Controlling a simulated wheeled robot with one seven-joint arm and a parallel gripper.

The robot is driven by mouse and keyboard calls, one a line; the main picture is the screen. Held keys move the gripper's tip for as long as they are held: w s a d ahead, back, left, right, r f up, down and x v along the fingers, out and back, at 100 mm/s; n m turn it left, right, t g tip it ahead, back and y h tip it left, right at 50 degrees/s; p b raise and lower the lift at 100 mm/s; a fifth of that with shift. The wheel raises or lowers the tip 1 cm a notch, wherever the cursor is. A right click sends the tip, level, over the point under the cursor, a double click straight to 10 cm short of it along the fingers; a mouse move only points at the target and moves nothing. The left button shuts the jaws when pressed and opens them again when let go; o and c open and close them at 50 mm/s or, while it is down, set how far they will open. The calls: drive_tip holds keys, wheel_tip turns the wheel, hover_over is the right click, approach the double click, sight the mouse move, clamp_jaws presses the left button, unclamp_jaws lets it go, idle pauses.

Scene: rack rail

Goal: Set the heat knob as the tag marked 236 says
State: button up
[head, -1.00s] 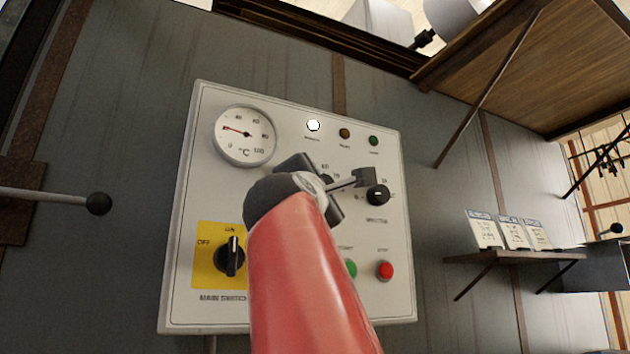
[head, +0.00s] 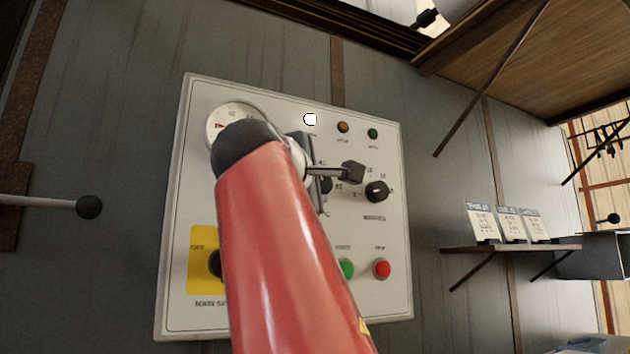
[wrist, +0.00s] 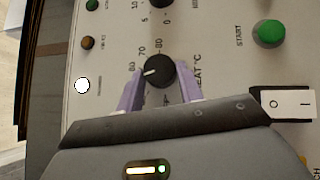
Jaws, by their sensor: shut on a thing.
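The heat knob (wrist: 163,66) is a black round knob with a white pointer line, beside the lettering HEAT °C. In the wrist view its line points left, near the printed 80. My gripper (wrist: 160,78) has its two purple fingers on either side of the knob and is shut on it. In the head view my gripper (head: 314,180) is at the panel, partly hidden by my red arm, and the knob is mostly covered. Three white tags (head: 508,226) stand on a small shelf at the right; their print is too small to read, so I cannot tell which is 236.
The pale panel (head: 172,290) also carries a dial gauge (head: 217,125), a black selector knob (head: 377,191), a green button (head: 346,268), a red button (head: 382,268) and a yellow main switch plate (head: 200,270). A ball-ended lever (head: 89,207) projects at the left.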

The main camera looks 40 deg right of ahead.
drive_tip(key=o, duration=1)
drive_tip(key=v, duration=0.7)
drive_tip(key=shift+s+a+b, duration=0.2)
drive_tip(key=shift+a+b, duration=0.1)
drive_tip(key=shift+b, duration=0.05)
drive_tip(key=shift+f, duration=0.15)
